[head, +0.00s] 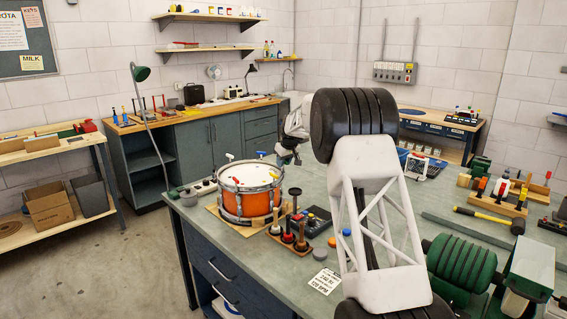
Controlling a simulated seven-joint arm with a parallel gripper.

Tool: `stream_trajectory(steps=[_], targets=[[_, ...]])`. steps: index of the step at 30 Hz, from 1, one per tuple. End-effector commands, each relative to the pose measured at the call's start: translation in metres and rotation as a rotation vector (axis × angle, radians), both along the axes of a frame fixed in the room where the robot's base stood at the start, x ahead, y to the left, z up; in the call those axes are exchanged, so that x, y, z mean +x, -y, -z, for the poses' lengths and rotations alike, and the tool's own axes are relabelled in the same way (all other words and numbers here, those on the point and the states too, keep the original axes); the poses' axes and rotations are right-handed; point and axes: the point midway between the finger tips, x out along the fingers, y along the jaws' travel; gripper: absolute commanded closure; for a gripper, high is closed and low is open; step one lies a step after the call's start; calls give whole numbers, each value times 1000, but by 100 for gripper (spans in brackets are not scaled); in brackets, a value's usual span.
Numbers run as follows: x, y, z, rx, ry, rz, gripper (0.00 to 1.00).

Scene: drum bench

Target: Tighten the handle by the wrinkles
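An orange drum (258,203) with a metal rim and a pale drumhead (247,176) stands upright on a wooden board on the green bench. A white handle (229,156) and a blue handle (262,153) stick up at the drum's far rim. Smaller coloured bits show at its left and right rim, too small to make out. Wrinkles on the drumhead cannot be made out at this size. My gripper (286,157) is behind and to the right of the drum, near the blue handle and apparently apart from it. Its fingers are small and partly hidden, so their opening does not show.
A wooden rack of dark plungers or tools (293,236) stands just right of the drum, with a dark tray (313,220) behind it. A white printed card (326,281) lies near the front edge.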

Motion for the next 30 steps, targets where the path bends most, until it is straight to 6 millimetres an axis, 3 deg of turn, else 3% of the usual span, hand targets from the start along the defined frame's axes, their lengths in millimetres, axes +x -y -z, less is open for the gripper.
stream_trajectory(steps=[1, 6, 20, 30], targets=[[0, 0, 0, 0, 0, 0, 79], [0, 0, 0, 0, 0, 0, 100], [0, 0, 0, -1, -1, 49, 100], [0, -1, 0, 0, -1, 228, 100]])
